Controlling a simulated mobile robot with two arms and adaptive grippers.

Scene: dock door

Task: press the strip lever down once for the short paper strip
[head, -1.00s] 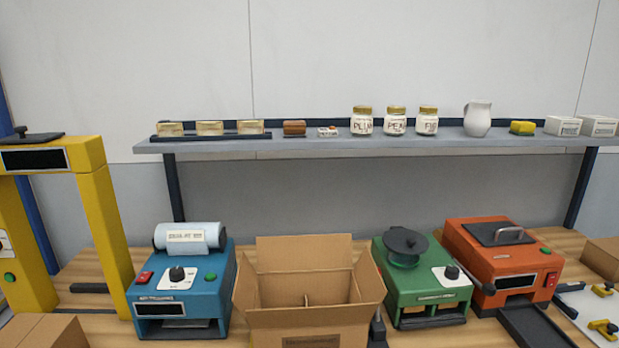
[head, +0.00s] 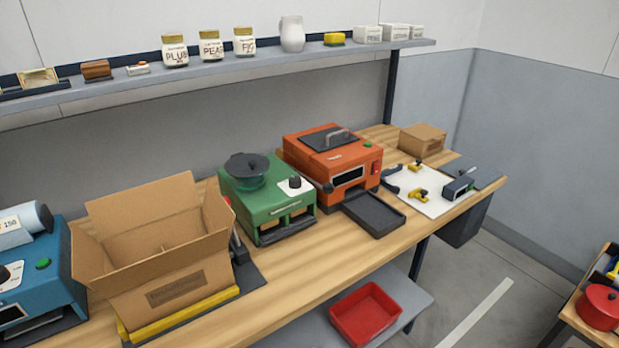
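No strip lever can be made out for certain, and no paper strip can be made out. The green machine (head: 265,205) stands mid-bench with a black round top (head: 247,167), a white dial plate (head: 295,185) and openings low on its front. The orange machine (head: 333,165) stands to its right, with a handled dark lid, a black knob (head: 327,187) at its front left corner and a red switch. The blue machine (head: 40,265), with a white roll on top, is cut off at the left edge. Neither of my grippers is in view.
An open cardboard box (head: 160,255) stands between the blue and green machines. A dark tray (head: 373,213) lies before the orange machine. A white board (head: 430,195) with yellow clamps is further right. A red bin (head: 366,314) sits on the lower shelf.

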